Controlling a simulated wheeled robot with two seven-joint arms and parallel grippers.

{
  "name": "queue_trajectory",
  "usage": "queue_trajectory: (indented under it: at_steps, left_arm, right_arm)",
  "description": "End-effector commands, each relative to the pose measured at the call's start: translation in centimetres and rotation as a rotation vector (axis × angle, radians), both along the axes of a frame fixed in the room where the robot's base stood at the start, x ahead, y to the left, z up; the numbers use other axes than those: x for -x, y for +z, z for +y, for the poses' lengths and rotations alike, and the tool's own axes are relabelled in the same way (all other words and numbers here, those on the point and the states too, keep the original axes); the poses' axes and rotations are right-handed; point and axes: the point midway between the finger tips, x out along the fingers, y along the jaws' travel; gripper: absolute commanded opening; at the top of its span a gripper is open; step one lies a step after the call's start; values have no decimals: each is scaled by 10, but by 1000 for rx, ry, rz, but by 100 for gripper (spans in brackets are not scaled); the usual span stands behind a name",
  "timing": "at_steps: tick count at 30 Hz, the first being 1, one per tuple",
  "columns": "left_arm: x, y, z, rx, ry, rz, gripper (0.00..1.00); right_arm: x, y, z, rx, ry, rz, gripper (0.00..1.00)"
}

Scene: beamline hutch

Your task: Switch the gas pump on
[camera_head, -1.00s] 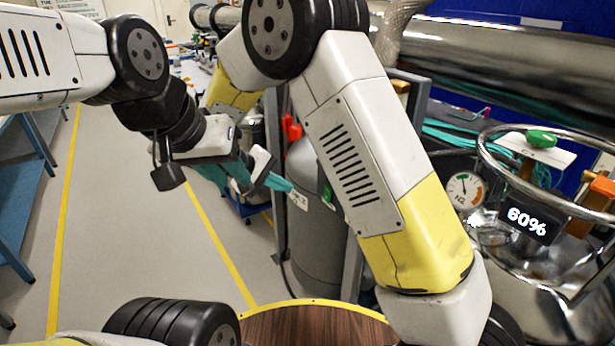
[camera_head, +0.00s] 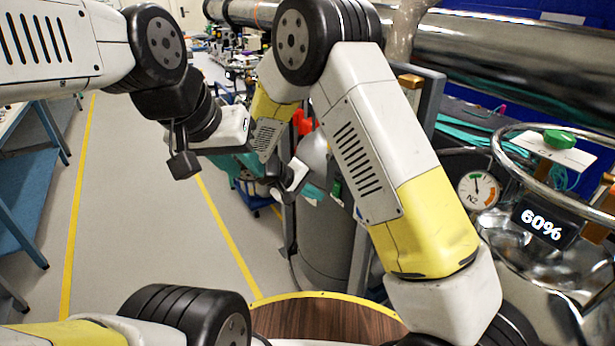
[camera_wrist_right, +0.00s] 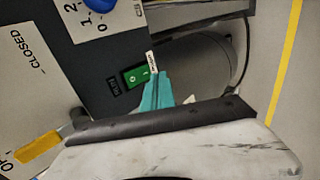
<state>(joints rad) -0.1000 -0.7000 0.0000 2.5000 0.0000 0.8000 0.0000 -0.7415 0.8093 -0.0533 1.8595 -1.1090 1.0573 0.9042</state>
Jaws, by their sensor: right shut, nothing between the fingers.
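The right wrist view shows a green rocker switch (camera_wrist_right: 138,76) on a dark panel (camera_wrist_right: 95,62), with a small dark label (camera_wrist_right: 113,87) beside it. My right gripper (camera_wrist_right: 156,88) is shut and empty. Its teal fingertips are right at the switch's lower edge; I cannot tell whether they touch. In the head view my right gripper (camera_head: 315,191) points at a small green spot (camera_head: 337,188), probably the switch, mostly hidden by my right arm. My left gripper (camera_head: 238,160) hangs further left, its teal fingers partly hidden; its opening is unclear.
A blue knob (camera_wrist_right: 98,4) and a yellow handle (camera_wrist_right: 38,146) beside "CLOSED" lettering are near the switch. A grey cylinder (camera_head: 322,245) stands below my right gripper. An N2 gauge (camera_head: 475,190) and a 60% display (camera_head: 541,224) are at right. Yellow-lined floor at left is open.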

Motion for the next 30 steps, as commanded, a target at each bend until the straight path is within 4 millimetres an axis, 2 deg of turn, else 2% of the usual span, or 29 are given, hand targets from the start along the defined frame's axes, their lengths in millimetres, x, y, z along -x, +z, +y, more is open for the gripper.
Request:
queue_trajectory:
  at_steps: [3, 9, 30]
  left_arm:
    - [0, 0, 0, 0, 0, 0, 29]
    - [0, 0, 0, 0, 0, 0, 29]
    - [0, 0, 0, 0, 0, 0, 29]
  right_arm:
    - [-11, -2, -17, 0, -3, 0, 0]
    - [-21, -4, -29, 0, -1, -1, 0]
    - [-24, -6, -34, 29, -2, -20, 0]
